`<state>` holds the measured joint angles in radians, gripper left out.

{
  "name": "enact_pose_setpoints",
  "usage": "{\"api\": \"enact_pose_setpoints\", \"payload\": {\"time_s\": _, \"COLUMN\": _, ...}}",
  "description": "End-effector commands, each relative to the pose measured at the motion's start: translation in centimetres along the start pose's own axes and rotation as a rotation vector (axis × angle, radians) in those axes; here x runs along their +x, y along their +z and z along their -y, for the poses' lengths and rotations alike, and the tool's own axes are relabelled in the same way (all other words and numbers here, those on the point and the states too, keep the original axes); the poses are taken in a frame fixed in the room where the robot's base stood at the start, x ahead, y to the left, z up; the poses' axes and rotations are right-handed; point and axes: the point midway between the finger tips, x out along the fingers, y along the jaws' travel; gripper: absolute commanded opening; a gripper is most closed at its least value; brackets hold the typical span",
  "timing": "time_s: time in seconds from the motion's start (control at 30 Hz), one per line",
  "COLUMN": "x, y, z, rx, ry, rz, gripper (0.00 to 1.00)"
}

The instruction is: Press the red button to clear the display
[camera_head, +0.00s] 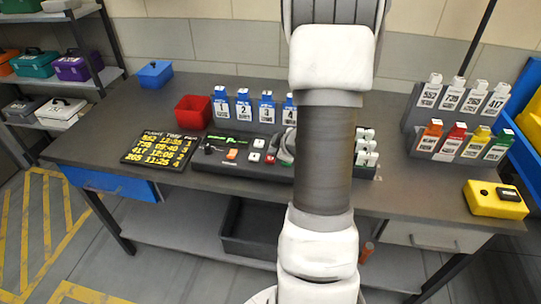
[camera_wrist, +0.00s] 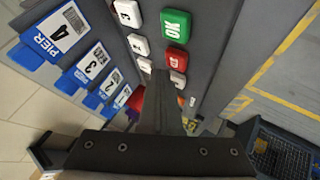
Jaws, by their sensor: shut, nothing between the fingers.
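The red button (camera_wrist: 177,60) shows in the wrist view, just below a larger green OK button (camera_wrist: 175,25). It also shows in the head view as a small red key (camera_head: 269,158) on the dark console (camera_head: 215,163). My gripper (camera_wrist: 160,82) is shut and empty, its fingertips pointing at the keypad, between the white keys and the red button's column. I cannot tell whether the tips touch the panel. In the head view my arm hides part of the keypad. A small strip of green text (camera_head: 231,141) lights on the console.
White keys (camera_wrist: 138,44) lie close beside the fingers. Blue pier holders (camera_head: 244,105) stand behind the console and a red bin (camera_head: 193,111) at their left. A black flight board (camera_head: 160,149) lies left of the console. A yellow box (camera_head: 492,202) sits at right.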

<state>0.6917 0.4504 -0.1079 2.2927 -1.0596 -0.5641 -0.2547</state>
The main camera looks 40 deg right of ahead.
Motion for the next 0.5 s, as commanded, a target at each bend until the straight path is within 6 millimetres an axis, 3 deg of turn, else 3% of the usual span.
{"api": "enact_pose_setpoints", "payload": {"time_s": 0.27, "x": 0.0, "y": 0.0, "z": 0.0, "rx": 0.0, "ry": 0.0, "rz": 0.0, "gripper": 0.0}}
{"api": "enact_pose_setpoints", "payload": {"time_s": 0.5, "x": -1.4, "y": -1.0, "z": -1.0, "rx": 0.0, "ry": 0.001, "rz": -0.001, "gripper": 0.0}}
